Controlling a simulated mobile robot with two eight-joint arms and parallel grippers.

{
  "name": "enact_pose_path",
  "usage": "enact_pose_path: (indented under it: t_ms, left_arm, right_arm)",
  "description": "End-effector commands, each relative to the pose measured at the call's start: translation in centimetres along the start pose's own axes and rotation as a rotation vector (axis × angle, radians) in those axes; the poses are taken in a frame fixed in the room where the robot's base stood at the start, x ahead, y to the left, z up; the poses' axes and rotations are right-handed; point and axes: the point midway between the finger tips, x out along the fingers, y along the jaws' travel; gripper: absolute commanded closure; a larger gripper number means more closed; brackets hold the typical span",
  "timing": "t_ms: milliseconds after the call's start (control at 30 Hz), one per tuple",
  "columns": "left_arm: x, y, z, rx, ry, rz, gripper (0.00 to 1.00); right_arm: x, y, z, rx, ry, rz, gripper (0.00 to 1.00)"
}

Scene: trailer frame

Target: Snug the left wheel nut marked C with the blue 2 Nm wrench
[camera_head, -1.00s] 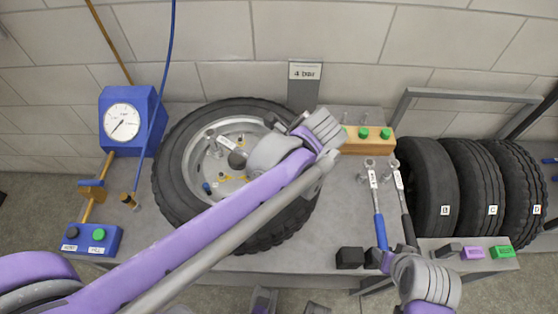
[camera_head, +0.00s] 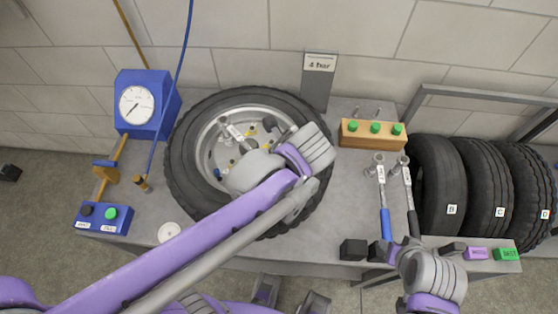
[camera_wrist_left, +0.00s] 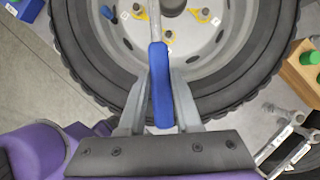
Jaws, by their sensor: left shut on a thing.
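My left gripper (camera_wrist_left: 160,110) is shut on the blue handle (camera_wrist_left: 160,85) of a wrench, above the near side of the wheel's tyre (camera_wrist_left: 215,100). The grey shaft runs up over the rim, and its end lies outside the wrist view. In the head view, a grey shaft with a white label (camera_head: 235,131) shows over the wheel (camera_head: 185,185). My left arm hides the fingers and handle there. Wheel nuts with yellow pointers (camera_wrist_left: 168,37) show on the rim. I cannot read a C on any nut. My right gripper (camera_head: 395,250) is near the bench's front edge; its jaws are unclear.
Another blue-handled wrench (camera_head: 385,222) and a black-handled wrench (camera_head: 409,188) lie right of the wheel. A wooden block with green pegs (camera_head: 373,134) stands behind them. Tyres (camera_head: 440,180) stand at right. A blue gauge (camera_head: 150,100) and button box (camera_head: 103,218) stand at left.

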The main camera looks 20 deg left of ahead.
Motion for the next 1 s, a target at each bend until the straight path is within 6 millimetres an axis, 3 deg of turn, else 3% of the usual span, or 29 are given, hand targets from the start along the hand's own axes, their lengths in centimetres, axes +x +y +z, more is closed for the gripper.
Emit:
enact_pose_path:
  t_ms: [467,1000]
  left_arm:
    - [0.0,0.7,0.0,0.028,-0.001,-0.012,1.00]
    - [0.1,4.0,0.3,0.162,-0.002,-0.077,1.00]
  right_arm:
    - [-0.2,0.0,-0.2,0.000,0.001,0.000,0.50]
    - [-1.8,0.0,-1.6,0.000,0.012,0.000,0.50]
